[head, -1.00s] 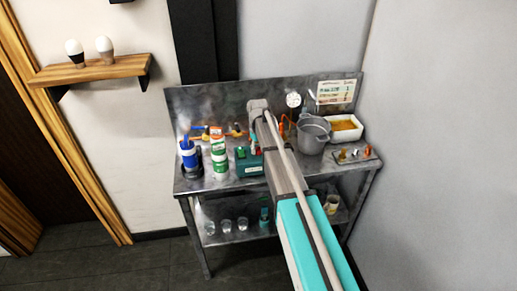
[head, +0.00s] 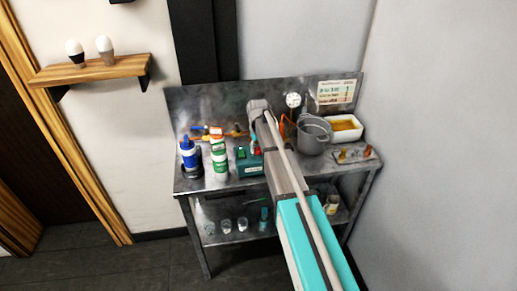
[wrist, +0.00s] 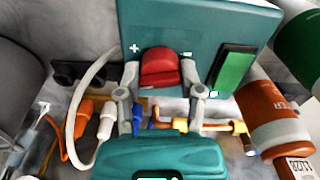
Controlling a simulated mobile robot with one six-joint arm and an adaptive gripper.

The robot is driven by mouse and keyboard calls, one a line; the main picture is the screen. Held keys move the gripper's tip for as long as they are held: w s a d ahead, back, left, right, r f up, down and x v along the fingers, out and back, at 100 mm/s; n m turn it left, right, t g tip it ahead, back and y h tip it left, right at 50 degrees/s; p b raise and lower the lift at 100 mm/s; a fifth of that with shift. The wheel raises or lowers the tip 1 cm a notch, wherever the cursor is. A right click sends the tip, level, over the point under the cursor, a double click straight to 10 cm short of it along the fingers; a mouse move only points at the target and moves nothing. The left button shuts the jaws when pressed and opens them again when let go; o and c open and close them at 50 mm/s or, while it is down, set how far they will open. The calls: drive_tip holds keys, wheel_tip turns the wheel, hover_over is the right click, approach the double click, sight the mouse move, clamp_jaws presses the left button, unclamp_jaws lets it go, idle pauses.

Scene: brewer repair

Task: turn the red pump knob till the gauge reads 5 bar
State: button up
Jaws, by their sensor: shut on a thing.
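The red pump knob (wrist: 160,68) sits on the teal pump box (wrist: 150,25), between a plus and a minus mark. My gripper (wrist: 163,80) has one finger on each side of the knob and is shut on it. In the head view the pump box (head: 250,168) stands on the steel bench, partly hidden by my arm. The round white gauge (head: 293,100) is on the back panel, right of my arm. Its needle is too small to read. The gauge is not clear in the wrist view.
A green switch (wrist: 234,72) is on the box, right of the knob. Several bottles stand to the left.

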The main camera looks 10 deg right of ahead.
drive_tip(key=shift+m, duration=0.4)
drive_tip(key=o, duration=1.2)
drive_tip(key=shift+c, duration=0.2)
drive_tip(key=shift+n, duration=0.5)
